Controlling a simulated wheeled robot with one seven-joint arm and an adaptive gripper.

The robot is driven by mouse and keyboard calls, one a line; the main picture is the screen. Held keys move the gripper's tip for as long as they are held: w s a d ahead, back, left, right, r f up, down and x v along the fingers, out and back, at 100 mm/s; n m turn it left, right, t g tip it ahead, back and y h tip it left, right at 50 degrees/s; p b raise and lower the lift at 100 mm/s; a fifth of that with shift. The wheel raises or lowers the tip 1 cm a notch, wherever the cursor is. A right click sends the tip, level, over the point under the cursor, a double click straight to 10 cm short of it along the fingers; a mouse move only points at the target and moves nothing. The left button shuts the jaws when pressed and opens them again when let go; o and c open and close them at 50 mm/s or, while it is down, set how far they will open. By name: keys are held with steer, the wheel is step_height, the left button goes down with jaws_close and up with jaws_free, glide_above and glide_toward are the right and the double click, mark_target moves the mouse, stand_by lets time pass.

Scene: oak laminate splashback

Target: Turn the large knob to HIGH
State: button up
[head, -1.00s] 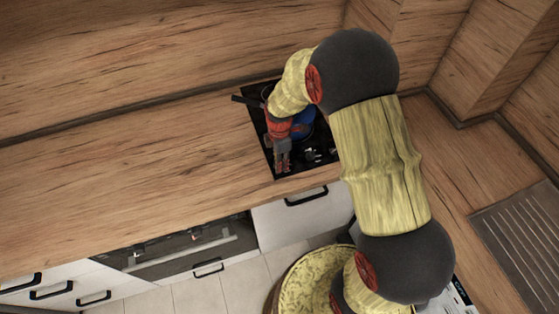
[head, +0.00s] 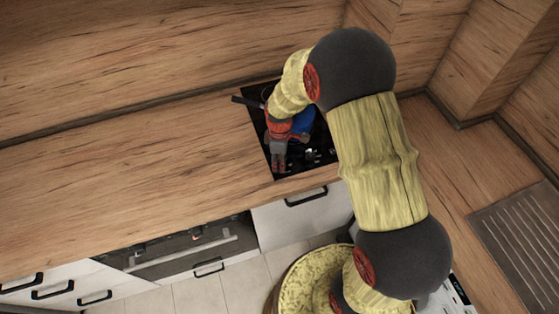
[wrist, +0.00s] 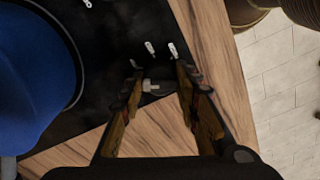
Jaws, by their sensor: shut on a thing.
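The large knob (wrist: 155,86) is dark with a pale grey pointer and sits on the black hob (wrist: 110,75) near its edge. In the wrist view it lies between the fingertips of my gripper (wrist: 155,80), which is shut on it from both sides. The pointer lies roughly level, toward the picture's left. I cannot read any HIGH mark. In the head view my gripper (head: 279,168) points down at the hob's front left corner and hides the knob.
A blue pot (wrist: 35,75) stands on the hob close to my gripper; it shows in the head view too (head: 303,122). Small pale-pointered knobs (wrist: 150,47) (wrist: 173,51) sit near the large one. A dark handle (head: 248,101) sticks out left. The wooden counter (head: 150,165) is clear.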

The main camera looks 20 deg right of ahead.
steer(key=m, duration=0.7)
steer(key=shift+p, duration=0.35)
steer(key=m, duration=0.7)
steer(key=shift+m, duration=0.3)
steer(key=m, duration=0.5)
steer(key=shift+p, duration=0.4)
steer(key=m, duration=0.5)
steer(key=o, duration=1.2)
steer(key=shift+c, duration=0.2)
steer(key=shift+r, duration=0.1)
